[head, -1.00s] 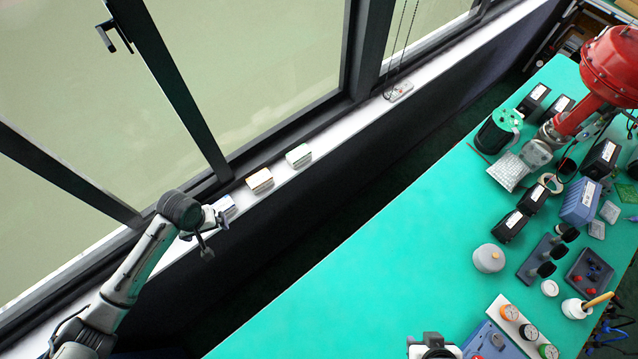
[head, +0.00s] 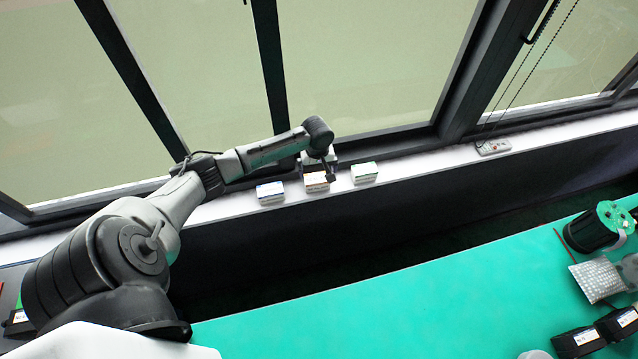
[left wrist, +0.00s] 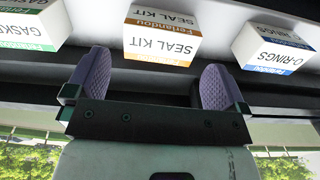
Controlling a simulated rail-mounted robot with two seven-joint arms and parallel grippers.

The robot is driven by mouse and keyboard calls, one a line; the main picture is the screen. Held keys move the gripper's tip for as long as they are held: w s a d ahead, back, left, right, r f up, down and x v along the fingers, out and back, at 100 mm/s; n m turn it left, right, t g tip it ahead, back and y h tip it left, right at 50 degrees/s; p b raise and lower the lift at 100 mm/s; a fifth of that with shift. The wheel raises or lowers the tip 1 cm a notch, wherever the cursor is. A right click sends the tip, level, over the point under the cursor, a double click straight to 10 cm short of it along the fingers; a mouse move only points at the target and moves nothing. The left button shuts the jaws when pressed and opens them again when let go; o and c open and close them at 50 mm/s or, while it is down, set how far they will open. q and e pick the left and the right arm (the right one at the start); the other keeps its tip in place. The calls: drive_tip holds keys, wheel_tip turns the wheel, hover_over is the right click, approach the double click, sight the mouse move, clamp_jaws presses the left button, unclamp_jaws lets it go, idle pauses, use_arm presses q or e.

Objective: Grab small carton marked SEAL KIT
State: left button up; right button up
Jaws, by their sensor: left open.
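The SEAL KIT carton (left wrist: 162,36) is small and white with an orange band, and shows upside down at the top middle of the left wrist view. In the head view the carton (head: 316,182) is the middle one of three on the white window sill (head: 420,160). My left gripper (head: 330,172) is at this carton in the head view and partly covers it. In the left wrist view its two purple fingers (left wrist: 158,82) are spread apart with nothing between them, and the carton lies just beyond their tips. My right gripper is not in view.
A blue-banded O-RINGS carton (head: 270,192) and a green-banded GASKETS carton (head: 364,172) flank it on the sill, with small gaps between. Window frames rise behind. A grey remote-like item (head: 493,147) lies farther right. The green bench (head: 400,300) is in front.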

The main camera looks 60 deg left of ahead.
sight(317, 177)
use_arm(q)
drive_tip(key=shift+a+f+b, duration=0.15)
drive_tip(key=shift+f+b, duration=0.4)
drive_tip(key=shift+f, duration=3.25)
drive_tip(key=c, duration=0.7)
drive_tip(key=shift+r, duration=0.15)
